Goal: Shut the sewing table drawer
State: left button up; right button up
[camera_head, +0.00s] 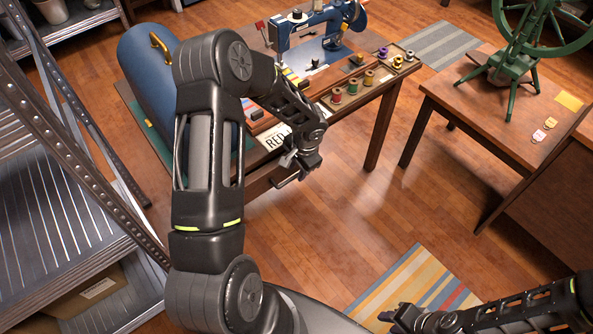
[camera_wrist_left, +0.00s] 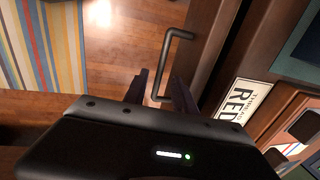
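The wooden sewing table (camera_head: 372,130) stands at the upper middle of the head view, with a blue sewing machine (camera_head: 310,35) on it. Its drawer front is mostly hidden there by my left arm. In the left wrist view, a dark bar handle (camera_wrist_left: 171,62) stands out from the brown drawer front (camera_wrist_left: 212,50). My left gripper (camera_head: 299,169) is at the table's front side. Its two fingers (camera_wrist_left: 160,90) are apart, with part of the handle between them; contact is unclear. How far out the drawer is cannot be told. My right gripper (camera_head: 398,319) is at the bottom right, away from the table.
A card reading RED (camera_head: 277,137) lies near the front edge, beside a rack of thread spools (camera_head: 352,87). A blue cylindrical case (camera_head: 150,60) is at left. Metal shelving (camera_head: 60,140) stands far left. A second table (camera_head: 485,105) is at right. The wood floor between is clear, with a striped rug (camera_head: 420,280).

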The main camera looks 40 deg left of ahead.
pick_arm(q)
jog(key=shift+w+a+f, duration=0.1)
jog(key=shift+a+f, duration=0.15)
jog(key=shift+f, duration=0.75)
jog(key=shift+c, duration=0.3)
grip_shut()
dwell(0.4)
